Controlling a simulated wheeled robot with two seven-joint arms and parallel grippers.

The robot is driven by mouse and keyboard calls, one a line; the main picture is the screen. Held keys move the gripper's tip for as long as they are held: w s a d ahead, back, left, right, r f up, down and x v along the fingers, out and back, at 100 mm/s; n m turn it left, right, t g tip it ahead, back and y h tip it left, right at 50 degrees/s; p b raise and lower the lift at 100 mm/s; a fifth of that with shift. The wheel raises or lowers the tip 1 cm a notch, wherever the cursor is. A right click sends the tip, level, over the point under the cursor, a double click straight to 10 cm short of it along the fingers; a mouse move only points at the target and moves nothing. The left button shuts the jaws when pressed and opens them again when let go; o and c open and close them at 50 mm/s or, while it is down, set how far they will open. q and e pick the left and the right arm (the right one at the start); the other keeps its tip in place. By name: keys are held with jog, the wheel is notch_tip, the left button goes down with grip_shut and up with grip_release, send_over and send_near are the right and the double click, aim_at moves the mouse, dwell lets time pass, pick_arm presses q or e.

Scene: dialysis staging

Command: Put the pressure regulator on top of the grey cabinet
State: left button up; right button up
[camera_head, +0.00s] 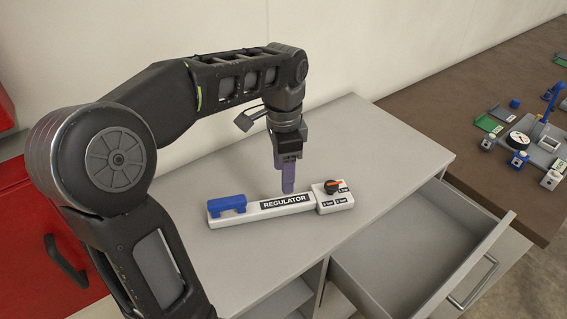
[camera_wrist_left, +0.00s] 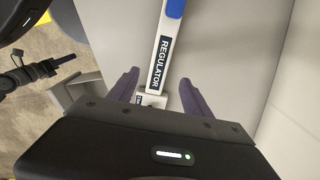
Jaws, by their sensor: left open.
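The pressure regulator (camera_head: 283,204) is a long white bar with a blue handle at its left end, a "REGULATOR" label and a dial block at its right end. It lies flat on the grey cabinet's top (camera_head: 385,150). My left gripper (camera_head: 288,190) is open, pointing down just above and behind the regulator's labelled middle. In the left wrist view the regulator (camera_wrist_left: 165,50) runs between the two spread fingers (camera_wrist_left: 158,90), and its dial end is partly hidden by the gripper body. I cannot tell if a finger touches it.
The cabinet's drawer (camera_head: 420,255) stands open at the right front, empty. A red cabinet (camera_head: 40,235) is at the left. A brown table (camera_head: 440,95) at the right holds several small parts and a gauge (camera_head: 518,140). The cabinet top around the regulator is clear.

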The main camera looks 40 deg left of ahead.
pick_arm(q)
notch_tip(320, 180, up, 2)
jog(key=shift+r, duration=0.15)
dwell(0.9)
